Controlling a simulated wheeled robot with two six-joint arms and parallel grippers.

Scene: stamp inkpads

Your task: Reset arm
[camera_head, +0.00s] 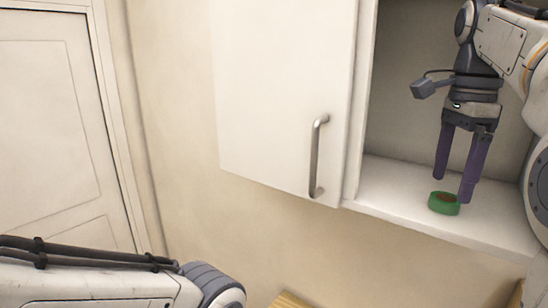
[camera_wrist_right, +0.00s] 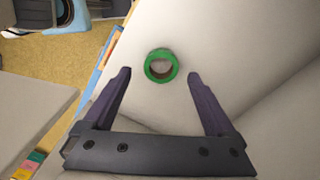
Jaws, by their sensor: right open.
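My right gripper (camera_head: 456,188) is inside the open wall cabinet, its two purple fingers pointing down and spread apart. A green ring-shaped roll (camera_head: 444,203) sits on the cabinet shelf (camera_head: 395,200) just below and beside the fingertips. In the right wrist view, the green roll (camera_wrist_right: 161,66) lies beyond and between the open fingertips (camera_wrist_right: 160,75), with nothing held. My left arm (camera_head: 90,285) shows at the lower left, but its gripper is out of the frame.
A white cabinet door (camera_head: 270,90) with a metal handle (camera_head: 316,158) stands left of the open compartment. The cabinet wall is close behind my right gripper. A white room door (camera_head: 50,120) is at the far left. A wooden surface (camera_head: 290,300) shows at the bottom edge.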

